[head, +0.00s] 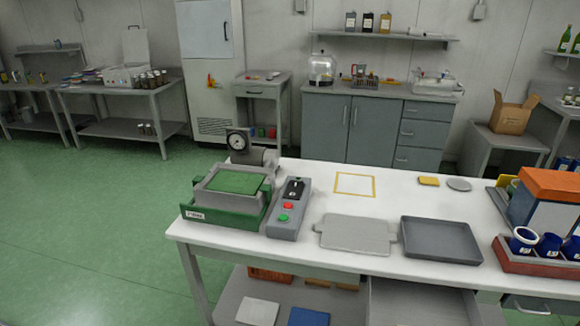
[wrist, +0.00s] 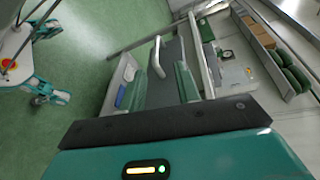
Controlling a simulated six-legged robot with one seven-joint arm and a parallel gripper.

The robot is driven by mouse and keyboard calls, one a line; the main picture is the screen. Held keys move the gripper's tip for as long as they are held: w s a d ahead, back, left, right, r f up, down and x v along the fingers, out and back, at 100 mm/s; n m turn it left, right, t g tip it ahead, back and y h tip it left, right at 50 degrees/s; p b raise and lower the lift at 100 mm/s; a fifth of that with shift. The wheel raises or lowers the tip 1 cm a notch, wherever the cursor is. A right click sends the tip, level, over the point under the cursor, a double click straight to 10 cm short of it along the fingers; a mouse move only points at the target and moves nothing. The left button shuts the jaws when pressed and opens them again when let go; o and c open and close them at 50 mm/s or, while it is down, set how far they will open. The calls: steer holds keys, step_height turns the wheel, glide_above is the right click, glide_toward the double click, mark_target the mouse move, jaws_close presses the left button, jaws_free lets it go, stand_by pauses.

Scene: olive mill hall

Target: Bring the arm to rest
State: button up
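My gripper (wrist: 172,70) shows in the wrist view. Two green-sided fingers appear to stand beyond its dark crossbar, with a gap between them and nothing seen held. The teal housing with a small lit display fills the bottom of that view. The gripper appears to hang above the floor beside the white workbench (wrist: 235,75).
On the bench are a green press-like device (head: 225,195), a control box (head: 289,207), a grey board (head: 354,233), a dark tray (head: 440,240) and a red rack (head: 535,258) with blue cups. A lower shelf (head: 345,300) holds boxes. Green floor (head: 90,230) at left is clear.

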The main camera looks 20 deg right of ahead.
steer(key=w+a+r+n+g, duration=0.1)
steer(key=w+r+g, duration=0.1)
steer(key=w+a+r+n+g, duration=0.1)
steer(key=w+r+g, duration=0.1)
steer(key=w, duration=0.1)
steer(key=w+a+r+n+g, duration=0.1)
steer(key=w+r+g, duration=0.2)
steer(key=shift+n, duration=0.4)
steer(key=w+a+r+n+g+h, duration=0.5)
steer(key=w+a+r+h, duration=0.5)
steer(key=a+r, duration=0.5)
steer(key=a+r+n+t, duration=0.3)
steer(key=a+r+t, duration=0.2)
steer(key=a+r, duration=0.2)
steer(key=a, duration=0.2)
steer(key=shift+w+a+r+t+h, duration=0.2)
steer(key=shift+a+r+t+h, duration=0.1)
steer(key=shift+t+h, duration=0.1)
